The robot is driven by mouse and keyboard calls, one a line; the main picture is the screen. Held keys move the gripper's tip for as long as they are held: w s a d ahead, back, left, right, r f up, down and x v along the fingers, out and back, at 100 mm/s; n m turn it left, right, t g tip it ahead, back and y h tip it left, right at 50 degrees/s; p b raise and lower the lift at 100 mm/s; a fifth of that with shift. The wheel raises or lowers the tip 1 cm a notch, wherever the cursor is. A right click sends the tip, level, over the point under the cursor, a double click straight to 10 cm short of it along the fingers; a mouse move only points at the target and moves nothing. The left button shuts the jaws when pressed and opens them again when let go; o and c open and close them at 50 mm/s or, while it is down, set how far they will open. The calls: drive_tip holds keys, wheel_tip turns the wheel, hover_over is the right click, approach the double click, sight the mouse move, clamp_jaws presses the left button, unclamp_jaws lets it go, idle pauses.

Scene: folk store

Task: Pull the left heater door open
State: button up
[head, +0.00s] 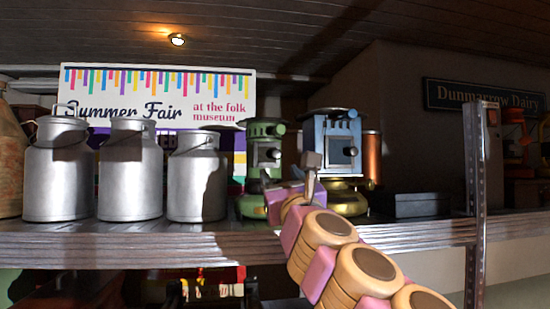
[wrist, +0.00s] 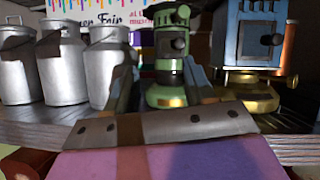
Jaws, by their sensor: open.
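The left heater is green (head: 264,133) and stands on the shelf, left of a blue heater (head: 338,130) with a brass base. My gripper (head: 311,168) is in front of the shelf, at the right of the green heater in the head view. In the wrist view, my gripper (wrist: 158,74) is open and empty, its fingers apart on either side of the heater's lower part. Contact is not visible.
Several metal milk cans (head: 130,175) stand left of the heaters. A dark box (head: 422,205) is to the right. A Summer Fair sign (head: 150,85) hangs behind.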

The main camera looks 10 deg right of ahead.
drive_tip(key=w+d+f+m+h, duration=0.2)
drive_tip(key=d+m, duration=0.1)
drive_tip(key=p, duration=0.4)
approach(276, 155)
drive_tip(key=r+x, duration=0.1)
drive_tip(key=x, duration=0.2)
drive_tip(key=shift+w+r+g+p, duration=0.15)
drive_tip(key=shift+w+g+p, duration=0.05)
drive_tip(key=shift+w+p, duration=0.4)
drive_tip(key=shift+w+r+g+p, duration=0.2)
drive_tip(key=shift+w+p, duration=0.4)
drive_tip(key=shift+p+x, duration=1.2)
drive_tip(key=shift+x, duration=0.05)
drive_tip(key=shift+w+f, duration=0.1)
drive_tip(key=shift+d, duration=0.1)
clamp_jaws()
